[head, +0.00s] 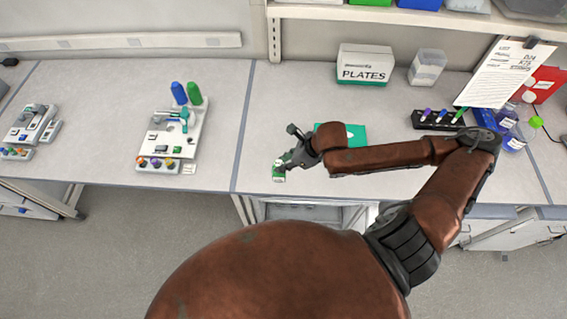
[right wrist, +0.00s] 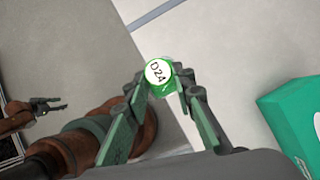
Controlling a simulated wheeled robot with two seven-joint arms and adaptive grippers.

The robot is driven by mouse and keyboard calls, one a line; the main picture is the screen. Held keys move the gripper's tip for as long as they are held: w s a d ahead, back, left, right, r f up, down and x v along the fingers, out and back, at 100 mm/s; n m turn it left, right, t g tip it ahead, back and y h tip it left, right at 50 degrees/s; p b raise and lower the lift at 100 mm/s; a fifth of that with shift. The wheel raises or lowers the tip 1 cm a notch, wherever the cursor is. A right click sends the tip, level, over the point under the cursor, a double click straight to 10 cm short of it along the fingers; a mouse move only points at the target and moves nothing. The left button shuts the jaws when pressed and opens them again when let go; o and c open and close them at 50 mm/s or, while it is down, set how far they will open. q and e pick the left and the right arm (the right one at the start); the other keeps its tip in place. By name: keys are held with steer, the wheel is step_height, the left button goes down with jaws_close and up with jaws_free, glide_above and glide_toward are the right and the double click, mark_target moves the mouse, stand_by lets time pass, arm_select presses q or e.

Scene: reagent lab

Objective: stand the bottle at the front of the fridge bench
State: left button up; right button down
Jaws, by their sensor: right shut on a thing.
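A small green bottle with a white round top marked D24 (right wrist: 158,71) is in my right gripper (right wrist: 160,82). The two fingers are shut on it from both sides. In the head view the bottle (head: 279,173) is at the front edge of the middle bench (head: 325,85), below my right gripper (head: 288,160). It looks about upright; I cannot tell whether its base touches the bench top. My left gripper (right wrist: 52,105) shows small at the left of the right wrist view, its fingers apart and empty, away from the bottle. It is not in the head view.
A teal box (head: 356,134) lies just behind my right forearm. A PLATES box (head: 364,65), a clear container (head: 427,67) and a dark tube rack (head: 437,120) stand further back. A pipette station (head: 172,140) is on the bench to the left. The bench left of the bottle is clear.

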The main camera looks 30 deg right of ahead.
steer(key=shift+w+d+f+b, duration=0.3)
steer(key=shift+w+f+b, duration=0.15)
steer(key=shift+w, duration=0.2)
steer(key=shift+w+d+p, duration=0.4)
steer(key=shift+w+p, duration=0.3)
steer(key=shift+p, duration=0.05)
arm_select(q)
step_height(320, 180, up, 2)
steer(key=p, duration=0.2)
steer(key=shift+r+p, duration=0.2)
steer(key=shift+p, duration=0.1)
arm_select(e)
steer(key=w+d+f, duration=0.2)
steer(key=w+f, duration=0.2)
steer(key=f, duration=0.5)
steer(key=shift+w+d+f, duration=0.25)
steer(key=shift+w+d, duration=0.05)
steer(key=shift+f, duration=0.1)
steer(key=c, duration=1.6)
jaws_free()
